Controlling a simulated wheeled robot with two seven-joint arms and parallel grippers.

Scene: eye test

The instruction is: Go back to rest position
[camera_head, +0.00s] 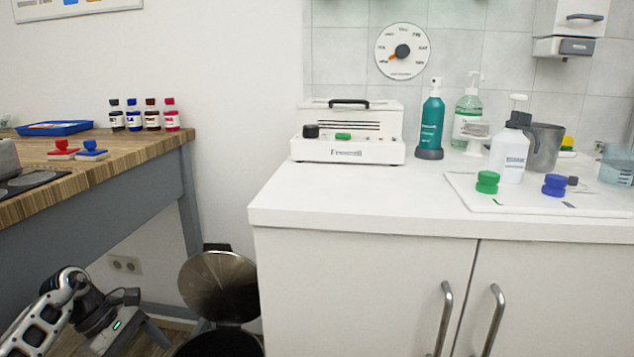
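My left arm (45,315) comes in at the bottom left corner, low beside the wooden table. Its dark and white end part (103,320) carries a small green light and points down to the right. The fingers are not clear there, so I cannot tell if this gripper is open or shut. I see nothing held in it. My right arm and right gripper are not in view.
The wooden table (100,165) is above and beside my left arm. An open-lidded bin (218,285) stands right of the arm. A white counter (370,205) with a boxy white device (348,148), bottles and a white board (520,203) fills the right.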

